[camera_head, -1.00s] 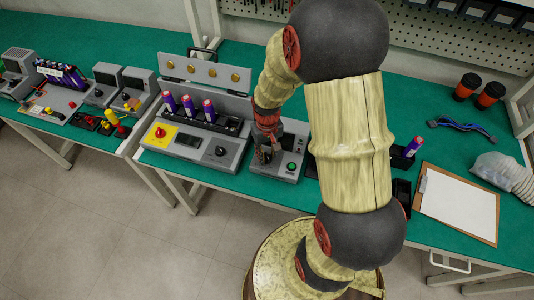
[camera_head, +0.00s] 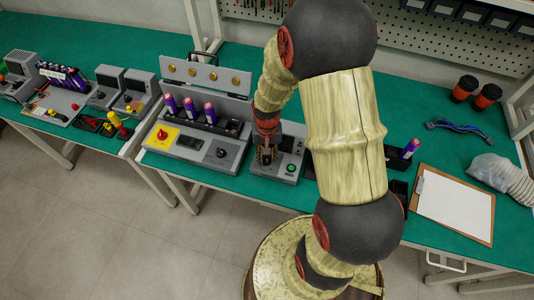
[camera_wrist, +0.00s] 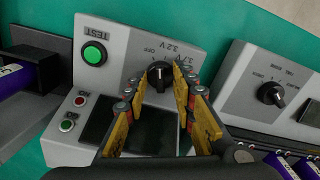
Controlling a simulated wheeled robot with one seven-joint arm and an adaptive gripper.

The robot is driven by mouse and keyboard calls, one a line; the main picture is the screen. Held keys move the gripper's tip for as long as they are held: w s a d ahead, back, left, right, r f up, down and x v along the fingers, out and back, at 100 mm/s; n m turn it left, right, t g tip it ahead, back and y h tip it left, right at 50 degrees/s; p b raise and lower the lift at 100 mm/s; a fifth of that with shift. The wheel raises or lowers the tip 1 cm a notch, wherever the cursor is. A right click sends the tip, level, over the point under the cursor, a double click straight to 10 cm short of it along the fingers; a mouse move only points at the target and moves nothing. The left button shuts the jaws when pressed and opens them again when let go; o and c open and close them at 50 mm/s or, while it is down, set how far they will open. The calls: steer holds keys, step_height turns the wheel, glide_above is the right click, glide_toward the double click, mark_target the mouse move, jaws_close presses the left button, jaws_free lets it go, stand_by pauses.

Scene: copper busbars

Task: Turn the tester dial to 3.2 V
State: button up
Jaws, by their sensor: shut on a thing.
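The tester (camera_head: 288,168) is a grey box with a green TEST button; in the wrist view its panel (camera_wrist: 125,60) fills the left and middle, upside down. Its black dial (camera_wrist: 158,75) sits between the yellow finger pads of my gripper (camera_wrist: 160,84), which is shut on it. Printed labels, among them OFF and 3.2 V, lie just beyond the dial. A light mark shows on the dial, but I cannot tell exactly which label it points to. In the head view my gripper (camera_head: 266,160) is down over the tester, hiding the dial.
A second grey unit (camera_head: 195,143) with its own black dial (camera_wrist: 271,94) stands close to the tester, with purple cells (camera_head: 190,106) in a rack. A black tray with a purple cell stands at the other side. A clipboard (camera_head: 452,205) lies further right.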

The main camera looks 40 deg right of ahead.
mark_target(267, 158)
steer(key=shift+m+p, duration=0.75)
steer(key=shift+m, duration=1.05)
steer(key=o, duration=1.1)
steer(key=shift+o, duration=0.3)
step_height(267, 158, up, 12)
